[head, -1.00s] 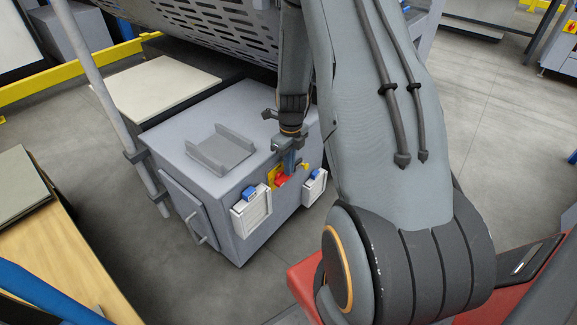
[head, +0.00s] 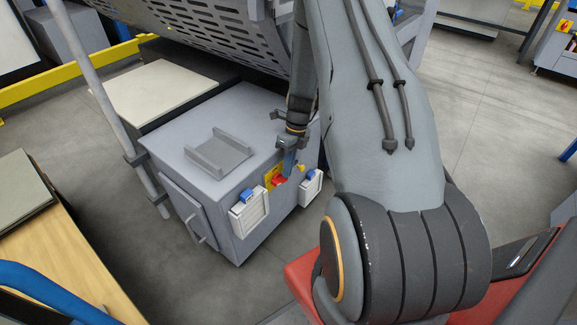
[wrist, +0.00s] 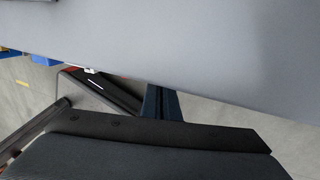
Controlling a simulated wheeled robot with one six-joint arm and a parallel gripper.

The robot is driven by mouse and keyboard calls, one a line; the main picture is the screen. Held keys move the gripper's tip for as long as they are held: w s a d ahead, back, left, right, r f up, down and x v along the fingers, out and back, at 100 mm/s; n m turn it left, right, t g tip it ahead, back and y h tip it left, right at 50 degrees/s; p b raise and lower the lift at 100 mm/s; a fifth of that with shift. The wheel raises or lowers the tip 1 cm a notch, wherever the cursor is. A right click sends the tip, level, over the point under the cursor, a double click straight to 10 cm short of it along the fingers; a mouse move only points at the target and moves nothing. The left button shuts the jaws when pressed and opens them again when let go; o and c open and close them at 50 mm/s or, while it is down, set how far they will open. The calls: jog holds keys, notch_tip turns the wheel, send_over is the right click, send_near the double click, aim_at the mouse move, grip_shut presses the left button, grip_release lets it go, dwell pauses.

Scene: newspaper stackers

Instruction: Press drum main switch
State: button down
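A red switch (head: 280,181) on a yellow plate (head: 268,177) sits on the front face of the grey cabinet (head: 205,105). It is taken as the drum main switch; no label is readable. My gripper (head: 288,168) points down in front of this face, with its narrow blue fingers close together and nothing held. The fingertips are just above and partly in front of the red switch; I cannot tell whether they touch it. In the wrist view the dark blue fingers (wrist: 161,103) are side by side, their tips hidden behind a large grey surface. The switch is not visible there.
White boxes with blue tops flank the switch, one left (head: 250,213) and one right (head: 311,187). A grey bracket (head: 218,152) sits on the cabinet top. A perforated drum (head: 220,30) hangs behind. A wooden table (head: 60,260) stands at left.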

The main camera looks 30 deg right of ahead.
jog(key=shift+w+d+f+p, duration=0.1)
jog(key=shift+d+f+p, duration=0.1)
jog(key=shift+f, duration=0.45)
jog(key=shift+w+d+f+p, duration=0.15)
jog(key=shift+f+p, duration=0.1)
jog(key=shift+f, duration=0.4)
jog(key=shift+s+d+f+p, duration=0.1)
jog(key=shift+d+f+p, duration=0.1)
jog(key=shift+f, duration=0.45)
dwell(0.4)
